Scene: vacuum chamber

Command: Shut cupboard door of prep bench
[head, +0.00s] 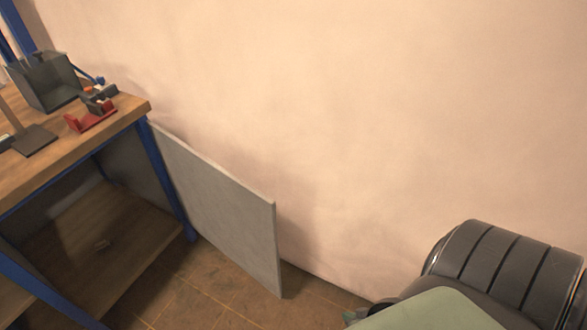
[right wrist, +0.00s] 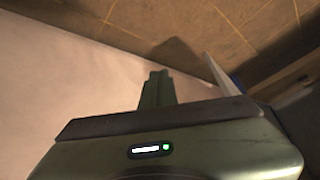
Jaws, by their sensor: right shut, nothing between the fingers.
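The cupboard door (head: 225,210) is a flat grey panel standing wide open, out from the blue corner post of the prep bench (head: 130,112) and close along the wall. In the right wrist view the door (right wrist: 220,76) shows nearly edge-on, to the right of my fingers. The cupboard's inside is exposed, with a wooden bottom shelf (head: 120,220). My right gripper (head: 357,314) is at the bottom of the head view, right of the door's free edge and apart from it. Its fingers (right wrist: 158,82) are shut and empty. My left gripper is out of view.
On the bench top are a dark grey bin (head: 45,82), a red holder (head: 92,117) and a dark flat-based stand (head: 33,140). The pale wall (head: 350,120) is behind the door; the brown tiled floor (head: 190,295) looks clear.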

